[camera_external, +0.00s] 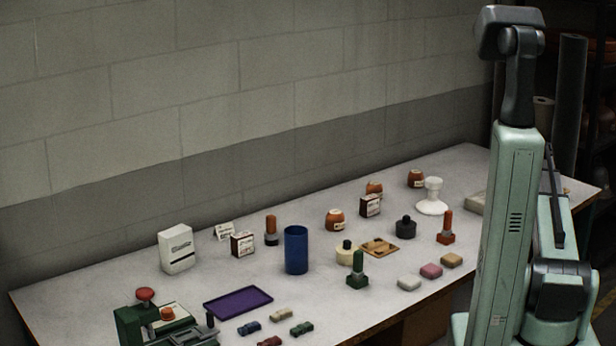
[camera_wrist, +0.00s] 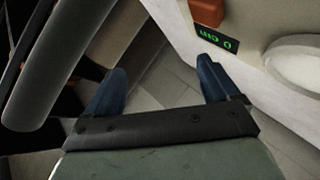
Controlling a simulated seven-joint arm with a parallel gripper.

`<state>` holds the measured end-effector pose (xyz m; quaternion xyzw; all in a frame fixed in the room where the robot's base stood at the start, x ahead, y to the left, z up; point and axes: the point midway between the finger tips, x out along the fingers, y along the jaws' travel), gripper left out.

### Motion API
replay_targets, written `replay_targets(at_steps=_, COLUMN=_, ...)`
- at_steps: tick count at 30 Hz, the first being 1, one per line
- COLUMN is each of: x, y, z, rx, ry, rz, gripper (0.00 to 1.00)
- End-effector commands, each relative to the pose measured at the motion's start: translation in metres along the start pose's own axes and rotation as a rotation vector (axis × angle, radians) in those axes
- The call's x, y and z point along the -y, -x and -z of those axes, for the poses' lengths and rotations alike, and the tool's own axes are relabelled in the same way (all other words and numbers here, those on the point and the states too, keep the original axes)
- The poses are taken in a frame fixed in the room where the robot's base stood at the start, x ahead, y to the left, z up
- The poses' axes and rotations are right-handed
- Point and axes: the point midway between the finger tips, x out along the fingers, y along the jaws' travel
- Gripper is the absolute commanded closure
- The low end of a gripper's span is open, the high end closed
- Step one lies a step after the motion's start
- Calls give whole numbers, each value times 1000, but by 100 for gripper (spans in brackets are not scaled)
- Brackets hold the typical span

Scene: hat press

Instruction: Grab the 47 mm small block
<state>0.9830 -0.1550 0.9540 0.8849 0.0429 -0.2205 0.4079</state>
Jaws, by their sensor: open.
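My gripper (camera_wrist: 158,88) shows in the wrist view as two dark blue fingers, wide apart, with only floor between them. It is empty, beside the table edge. In the external view the fingers are not visible. Several small brown rounded blocks with pale labels stand on the table: one at the far right (camera_external: 416,179), one in the middle (camera_external: 335,219), and one (camera_external: 374,187) partly behind a dark labelled box (camera_external: 370,206). The labels are too small to read, so I cannot tell which thing is the 47 mm small block. No block lies between my fingers.
A device with a green display (camera_wrist: 217,40) and a pale round plate (camera_wrist: 300,68) sits near the table edge. A blue cylinder (camera_external: 296,250), purple tray (camera_external: 238,302), white stand (camera_external: 433,198) and green press (camera_external: 150,325) crowd the table (camera_external: 110,283). A wall runs behind.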

Motion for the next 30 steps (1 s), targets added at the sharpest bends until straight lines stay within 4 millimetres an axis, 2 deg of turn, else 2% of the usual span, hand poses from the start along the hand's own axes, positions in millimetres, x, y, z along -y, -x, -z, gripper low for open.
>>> replay_targets(at_steps=1, x=17, y=0, z=25, rx=-7, ry=10, rz=41, gripper=12)
replay_targets(at_steps=7, x=90, y=12, z=111, rx=-11, ry=51, rz=223, gripper=12)
replay_targets(at_steps=14, x=176, y=46, z=202, rx=1, ry=117, rz=426, gripper=12)
replay_targets(at_steps=21, x=265, y=105, z=282, rx=34, ry=203, rz=625, gripper=12)
replay_targets(at_steps=26, x=321, y=156, z=323, rx=77, ry=263, rz=745, gripper=12)
replay_targets(at_steps=30, x=367, y=206, z=351, rx=130, ry=316, rz=839, gripper=12)
